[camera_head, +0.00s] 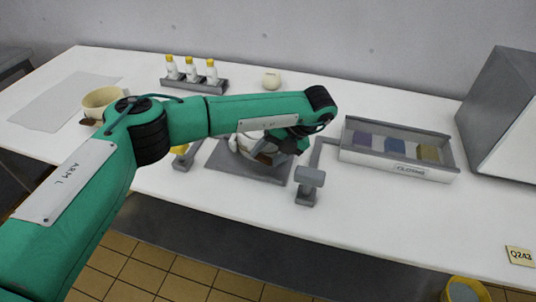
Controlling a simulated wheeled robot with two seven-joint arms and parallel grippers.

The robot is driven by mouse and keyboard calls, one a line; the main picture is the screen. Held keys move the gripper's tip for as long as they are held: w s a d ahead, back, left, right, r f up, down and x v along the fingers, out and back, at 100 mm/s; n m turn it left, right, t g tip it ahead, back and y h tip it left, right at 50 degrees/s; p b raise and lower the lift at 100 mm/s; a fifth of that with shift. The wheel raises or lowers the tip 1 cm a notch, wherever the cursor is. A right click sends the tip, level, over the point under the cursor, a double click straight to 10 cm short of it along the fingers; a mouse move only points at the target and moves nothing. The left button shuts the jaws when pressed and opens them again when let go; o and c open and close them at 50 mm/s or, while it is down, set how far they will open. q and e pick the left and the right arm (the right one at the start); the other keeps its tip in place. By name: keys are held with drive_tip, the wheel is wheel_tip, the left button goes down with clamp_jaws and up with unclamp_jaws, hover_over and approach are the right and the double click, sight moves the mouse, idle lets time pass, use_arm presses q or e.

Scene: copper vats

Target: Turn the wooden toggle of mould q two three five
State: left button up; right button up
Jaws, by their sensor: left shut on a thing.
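A white round mould (243,148) sits on a dark grey plate (228,165) in the middle of the table, partly hidden behind my left arm. A brown piece, seemingly its wooden toggle (267,149), shows at the mould's right side. My left gripper (277,150) reaches down over that side and is shut on the toggle; the forearm and wrist cover much of the contact. No number can be read on this mould. My right gripper is out of view.
A grey post with a square head (309,178) stands just right of the plate. A tray labelled CLOTHS (408,173) and a grey box (500,105) are further right. Bottles in a rack (192,85) and a cream bowl (97,101) stand behind. A Q243 tag (520,256) is at the front right.

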use_arm(q)
drive_tip(key=o, duration=1)
drive_tip(key=v, duration=1.4)
